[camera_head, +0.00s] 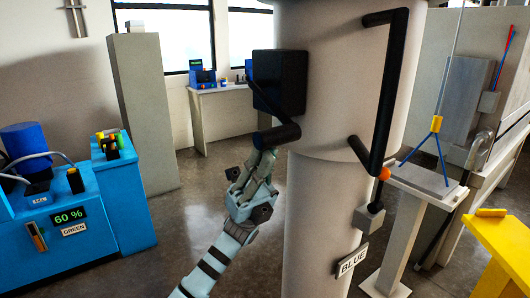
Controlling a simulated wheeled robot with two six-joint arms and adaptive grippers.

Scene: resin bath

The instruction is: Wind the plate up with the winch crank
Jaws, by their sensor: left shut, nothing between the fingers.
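The winch is a black box (284,80) on the side of the pale column. Its crank has a thin black arm and a thick dark handle (279,135) at the lower end. My left gripper (264,155) is just below the handle, pointing up at it, shut with nothing held. I cannot tell whether its fingertips touch the handle. The grey plate (428,181) hangs by blue slings from an orange hook (437,124) on a thin line, at or just above a white stand (402,215). My right gripper is not in view.
The pale column (318,210) fills the middle and carries a large black bar handle (387,90). An orange-knobbed lever (384,174) sits near a BLUE label. A blue machine (70,225) is at left, a yellow table (505,245) at right. Open floor lies left of the column.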

